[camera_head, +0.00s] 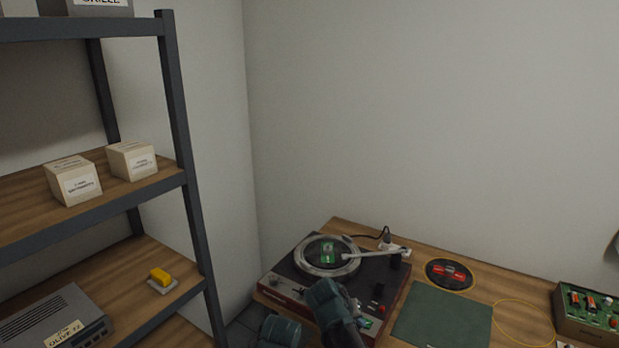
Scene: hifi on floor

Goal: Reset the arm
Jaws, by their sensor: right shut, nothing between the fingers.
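My right arm comes in from the bottom edge, in front of the record player (290,278). My right gripper (335,312), dark and teal, is shut and empty, seen over the player's front part. Its fingertips are hard to make out. Another teal part, which looks like an arm link of mine, shows at the bottom edge to its left. My left gripper is not in view.
The player stands on a wooden bench (508,290) with a green mat (442,318), a black disc (450,274) and a box of parts (585,318). A shelf rack (172,95) at left holds boxes (75,182), a yellow block (160,276) and a grey unit (50,322).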

